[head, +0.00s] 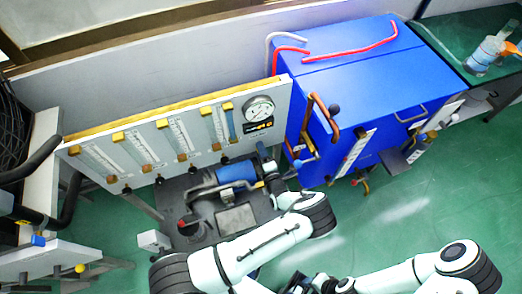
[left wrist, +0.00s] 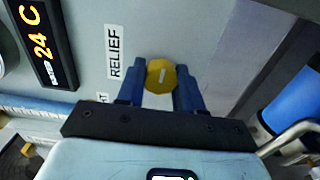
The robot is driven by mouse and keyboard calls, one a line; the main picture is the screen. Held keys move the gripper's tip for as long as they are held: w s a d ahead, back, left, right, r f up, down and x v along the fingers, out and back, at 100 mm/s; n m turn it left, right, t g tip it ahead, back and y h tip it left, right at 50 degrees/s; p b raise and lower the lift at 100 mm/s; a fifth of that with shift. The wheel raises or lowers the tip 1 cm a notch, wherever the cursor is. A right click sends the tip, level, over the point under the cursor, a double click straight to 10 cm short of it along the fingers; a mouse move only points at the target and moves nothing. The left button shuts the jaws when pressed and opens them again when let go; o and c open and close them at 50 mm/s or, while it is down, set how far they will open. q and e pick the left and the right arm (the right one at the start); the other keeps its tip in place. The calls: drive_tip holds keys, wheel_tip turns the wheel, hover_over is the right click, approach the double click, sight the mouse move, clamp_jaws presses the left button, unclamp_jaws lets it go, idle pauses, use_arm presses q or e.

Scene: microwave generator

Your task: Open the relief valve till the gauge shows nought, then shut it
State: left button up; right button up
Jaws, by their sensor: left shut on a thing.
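A yellow faceted relief valve knob (left wrist: 161,76) sits on the grey panel beside the label RELIEF (left wrist: 114,52) in the left wrist view. My left gripper (left wrist: 160,88) has its blue fingers on both sides of the knob and is shut on it. In the head view my left gripper (head: 264,156) is at the panel's lower right, below the gauge, and hides the knob. The round white gauge (head: 258,108) is on the panel's right end; its needle is too small to read. My right gripper (head: 298,284) is partly visible at the bottom edge; its fingers are unclear.
An orange-lit display (head: 259,127) sits under the gauge. Several flow tubes line the panel (head: 145,172). A blue cabinet (head: 350,75) with red hoses stands right of it. A grey bench with a blue cylinder (head: 237,172) lies below. Green floor is clear at right.

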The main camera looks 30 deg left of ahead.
use_arm(q)
drive_tip(key=shift+s+a+f, duration=0.2)
drive_tip(key=shift+s+f, duration=0.05)
drive_tip(key=shift+s, duration=0.05)
drive_tip(key=o, duration=0.9)
drive_tip(key=shift+o, duration=0.7)
drive_tip(key=shift+r, duration=0.15)
drive_tip(key=shift+w+d, duration=0.1)
drive_tip(key=v, duration=1.3)
drive_tip(key=shift+d, duration=0.15)
